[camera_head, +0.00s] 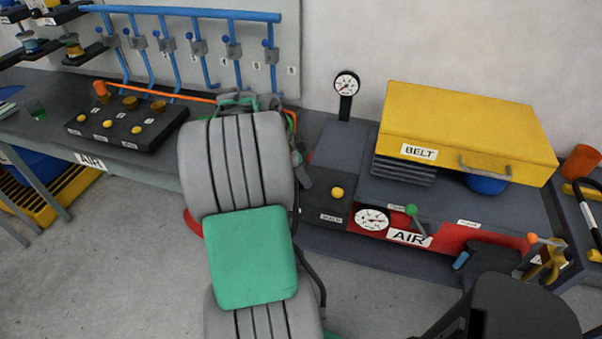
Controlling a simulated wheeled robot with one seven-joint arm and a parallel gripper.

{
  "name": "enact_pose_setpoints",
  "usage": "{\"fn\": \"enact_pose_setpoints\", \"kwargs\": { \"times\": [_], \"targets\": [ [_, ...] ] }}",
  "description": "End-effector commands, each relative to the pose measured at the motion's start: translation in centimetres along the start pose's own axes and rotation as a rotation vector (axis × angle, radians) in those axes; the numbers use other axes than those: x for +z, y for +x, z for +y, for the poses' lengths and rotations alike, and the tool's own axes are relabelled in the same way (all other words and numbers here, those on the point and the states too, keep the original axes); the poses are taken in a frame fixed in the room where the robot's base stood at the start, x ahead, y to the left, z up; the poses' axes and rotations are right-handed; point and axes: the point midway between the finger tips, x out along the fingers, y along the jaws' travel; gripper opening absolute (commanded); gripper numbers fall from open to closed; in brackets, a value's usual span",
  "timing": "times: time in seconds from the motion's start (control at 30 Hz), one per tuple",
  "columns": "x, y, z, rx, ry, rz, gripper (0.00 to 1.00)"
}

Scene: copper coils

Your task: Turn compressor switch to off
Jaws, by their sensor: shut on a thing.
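A red unit (455,236) labelled AIR stands on the right, with a round white gauge (371,220) on its front. A lever with a green knob (411,210) stands beside the gauge, and a lever with an orange knob (532,239) stands at the right end. The small labels by them are too blurred to read, so I cannot tell which is the compressor switch or its setting. My grey and green arm (250,260) rises through the middle. The arm hides my gripper and whatever it holds, and only grey and green parts show behind the upper link.
A yellow case (465,127) labelled BELT sits above the red unit. A dark panel with a yellow button (337,193) and an upright gauge (346,84) are left of it. A black shape (515,308) fills the lower right. Blue pipes with valves (197,46) line the wall.

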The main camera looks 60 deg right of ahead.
Motion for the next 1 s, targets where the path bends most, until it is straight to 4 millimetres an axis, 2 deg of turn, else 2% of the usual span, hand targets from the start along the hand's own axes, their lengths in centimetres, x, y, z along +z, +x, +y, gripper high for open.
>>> {"fn": "enact_pose_setpoints", "kwargs": {
  "times": [0.47, 1.0],
  "targets": [
    [-0.01, 0.1, 0.07, -0.032, -0.073, 0.001, 0.03],
    [-0.13, 0.22, 0.39, -0.206, -0.487, 0.002, 0.03]
  ]
}}
